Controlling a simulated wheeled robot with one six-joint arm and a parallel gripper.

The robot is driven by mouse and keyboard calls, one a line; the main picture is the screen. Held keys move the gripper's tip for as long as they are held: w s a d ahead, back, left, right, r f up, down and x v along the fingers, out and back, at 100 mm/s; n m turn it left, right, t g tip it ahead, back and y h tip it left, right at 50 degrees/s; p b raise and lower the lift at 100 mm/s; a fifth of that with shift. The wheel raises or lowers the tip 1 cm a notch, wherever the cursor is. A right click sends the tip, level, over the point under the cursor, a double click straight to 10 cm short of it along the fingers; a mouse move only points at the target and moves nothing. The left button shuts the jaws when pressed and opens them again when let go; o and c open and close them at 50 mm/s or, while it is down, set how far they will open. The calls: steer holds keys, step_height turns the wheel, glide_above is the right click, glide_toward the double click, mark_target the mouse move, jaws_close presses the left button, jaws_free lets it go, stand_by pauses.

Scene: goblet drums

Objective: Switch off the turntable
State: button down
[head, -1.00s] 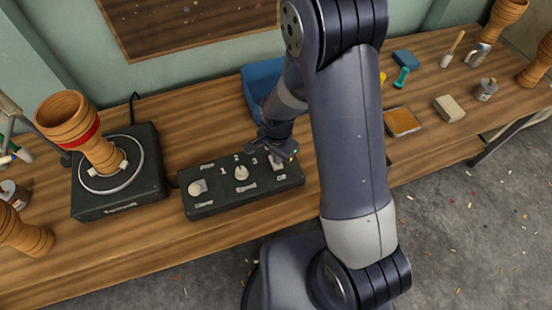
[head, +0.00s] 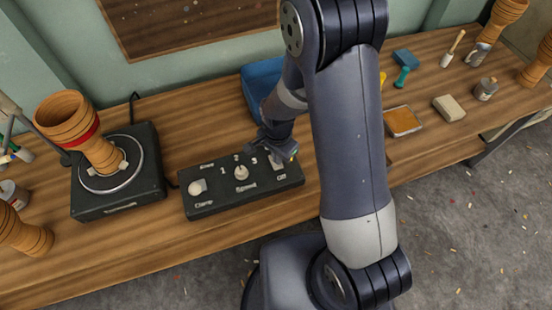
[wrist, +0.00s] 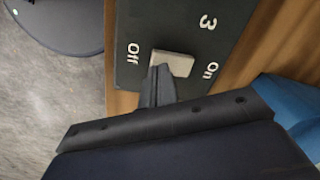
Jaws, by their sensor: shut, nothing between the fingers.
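The turntable (head: 150,185) is a dark square box with a pale ring on top, at the left in the head view. A wooden goblet drum with a red band (head: 75,120) stands on it. The dark control box (head: 215,205) lies to its right. Its pale on/off switch (wrist: 172,63) sits between the Off and On labels in the wrist view. My gripper (wrist: 158,72) is shut and empty, its tips at the Off-side end of the switch. I cannot tell whether they touch it. In the head view my gripper (head: 284,153) partly hides the switch.
The control box also carries a clamp knob (head: 197,187) and a speed knob (head: 241,172). A blue bin (head: 262,82) stands behind my arm. Another wooden drum (head: 22,235) is at the left edge. Tools and an orange-filled tray (head: 402,121) lie to the right.

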steer(key=shift+f+b, duration=0.75)
steer(key=shift+f, duration=0.15)
steer(key=shift+r, duration=0.15)
steer(key=shift+r+p, duration=2.45)
steer(key=shift+r, duration=1)
steer(key=shift+f, duration=0.15)
step_height(320, 180, down, 7)
steer(key=b, duration=0.5)
steer(key=shift+r, duration=0.25)
